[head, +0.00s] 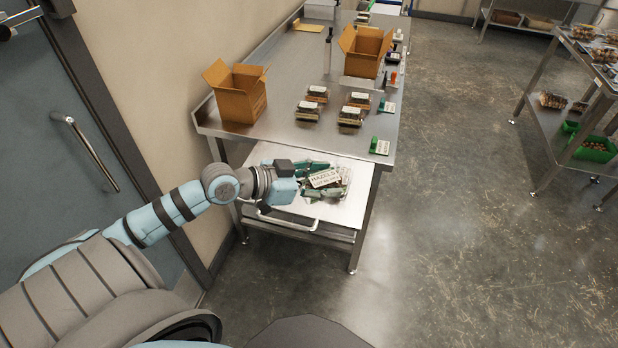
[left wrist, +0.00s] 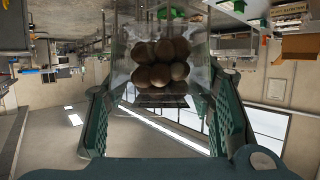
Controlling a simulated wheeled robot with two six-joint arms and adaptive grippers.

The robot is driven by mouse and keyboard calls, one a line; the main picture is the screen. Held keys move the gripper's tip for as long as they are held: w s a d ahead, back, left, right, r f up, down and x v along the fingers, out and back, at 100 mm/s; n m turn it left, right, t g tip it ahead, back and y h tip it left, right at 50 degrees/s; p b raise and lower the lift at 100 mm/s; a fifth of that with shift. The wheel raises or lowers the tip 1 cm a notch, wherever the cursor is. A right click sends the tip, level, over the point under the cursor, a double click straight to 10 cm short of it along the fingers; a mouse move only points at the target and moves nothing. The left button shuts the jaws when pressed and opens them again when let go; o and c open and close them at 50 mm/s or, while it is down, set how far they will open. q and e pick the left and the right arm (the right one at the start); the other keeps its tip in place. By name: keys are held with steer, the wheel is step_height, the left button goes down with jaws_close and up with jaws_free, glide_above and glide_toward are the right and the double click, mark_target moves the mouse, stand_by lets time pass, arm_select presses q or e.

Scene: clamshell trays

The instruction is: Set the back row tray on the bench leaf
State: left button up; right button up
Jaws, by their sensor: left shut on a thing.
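My left gripper (head: 324,181) reaches in from the left, low over the near end of the bench, with its green fingers on either side of a clear clamshell tray (head: 323,176). The tray has a white label that begins "HAZELS". In the left wrist view the tray (left wrist: 160,65) sits between the two fingers (left wrist: 162,112) and holds several round brown nuts. The bench leaf (head: 350,203) is the pale flat panel below the tray. I cannot tell whether the tray touches it. My right gripper is not in view.
Several labelled clamshell trays (head: 350,116) stand on the steel bench (head: 290,143) beyond the leaf, with a green-and-white card (head: 379,146) near its right edge. Open cardboard boxes (head: 240,95) stand behind. A wall is on the left; clear floor (head: 470,230) is on the right.

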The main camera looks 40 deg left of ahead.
arm_select(q)
steer(key=w+a+r+n+t+y+p, duration=0.1)
steer(key=w+a+r+n+y, duration=0.2)
steer(key=w+a+n+y, duration=0.3)
steer(key=w+a+r+n+y, duration=0.25)
steer(key=w+a+y, duration=0.25)
steer(key=a, duration=0.3)
steer(key=shift+n, duration=0.65)
steer(key=f+b, duration=0.1)
steer(key=f, duration=0.5)
steer(key=f+b, duration=0.2)
steer(key=f, duration=0.5)
steer(key=a+f+b, duration=0.1)
steer(key=f, duration=0.6)
steer(key=shift+b, duration=0.3)
steer(key=shift+s, duration=0.1)
steer(key=o, duration=1.2)
steer(key=p+v, duration=0.3)
steer(key=v, duration=0.9)
steer(key=shift+r, duration=0.15)
